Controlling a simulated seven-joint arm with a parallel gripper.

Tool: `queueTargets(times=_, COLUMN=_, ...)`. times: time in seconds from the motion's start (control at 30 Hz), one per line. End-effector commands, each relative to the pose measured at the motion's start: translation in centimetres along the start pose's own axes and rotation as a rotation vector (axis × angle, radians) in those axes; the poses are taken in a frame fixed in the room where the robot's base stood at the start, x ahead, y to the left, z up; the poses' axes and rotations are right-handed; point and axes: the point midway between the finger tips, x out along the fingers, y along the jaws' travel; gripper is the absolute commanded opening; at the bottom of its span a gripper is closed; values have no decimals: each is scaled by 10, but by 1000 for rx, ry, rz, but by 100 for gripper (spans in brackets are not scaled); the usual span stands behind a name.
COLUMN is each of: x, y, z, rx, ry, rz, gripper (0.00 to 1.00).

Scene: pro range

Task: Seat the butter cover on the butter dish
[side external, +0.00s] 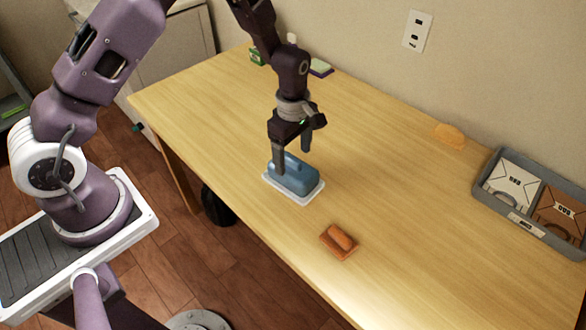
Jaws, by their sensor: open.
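The blue butter cover (296,177) is on the white butter dish (309,199) near the middle of the table's front side. The dish's pale rim shows around the cover's lower edge. From this view the cover looks roughly level, but I cannot tell whether it is fully down in the dish. My gripper (291,158) is open and points down at the cover, with one finger at its left end and the other behind its upper right side. I cannot tell whether the fingers touch the cover.
An orange-brown block with a rounded top (339,241) lies on the table at the front. A grey tray (481,190) with packets stands at the right. A yellow-orange object (449,134) lies near the wall. Small green items (257,57) are at the back. The table between is clear.

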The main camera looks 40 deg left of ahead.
Motion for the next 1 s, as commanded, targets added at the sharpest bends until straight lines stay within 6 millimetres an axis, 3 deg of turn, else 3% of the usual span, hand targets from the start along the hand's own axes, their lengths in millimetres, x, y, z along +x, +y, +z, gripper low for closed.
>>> queueTargets(times=0.33, x=-6, y=0, z=0, rx=0, ry=0, rz=-1, gripper=76)
queueTargets(times=0.47, x=-6, y=0, z=0, rx=0, ry=0, rz=-1, gripper=100)
queueTargets(times=0.7, x=-8, y=0, z=0, rx=0, ry=0, rz=0, gripper=100)
queueTargets(times=1.0, x=-63, y=1, z=0, rx=2, ry=0, rz=4, gripper=100)
